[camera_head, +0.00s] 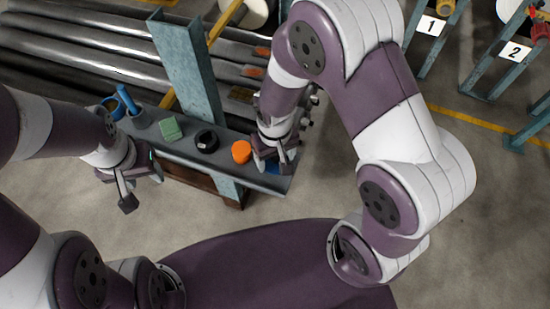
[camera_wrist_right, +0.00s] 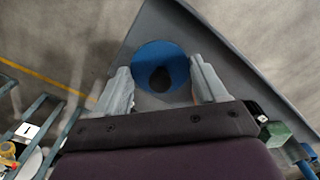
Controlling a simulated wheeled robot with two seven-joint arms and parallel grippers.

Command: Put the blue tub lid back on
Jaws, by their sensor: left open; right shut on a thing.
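The blue lid (camera_wrist_right: 148,55) is a round disc with a dark patch near its middle, seen between the fingers of my right gripper (camera_wrist_right: 162,88) in the right wrist view. In the head view, my right gripper (camera_head: 272,160) is at the right end of the shelf, and only a bit of the lid (camera_head: 281,167) shows beside it. The gripper is shut on the lid; the exact contact is unclear. A blue tub (camera_head: 108,103) stands at the shelf's left end, partly behind other things. My left gripper (camera_head: 138,188) is open and empty in front of the shelf.
On the grey shelf (camera_head: 220,163) stand a holder with a blue handle (camera_head: 126,98), a green block (camera_head: 170,129), a black ring (camera_head: 207,141) and an orange cylinder (camera_head: 241,151). A teal post (camera_head: 188,65) rises behind them. Large grey rolls (camera_head: 80,45) lie beyond.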

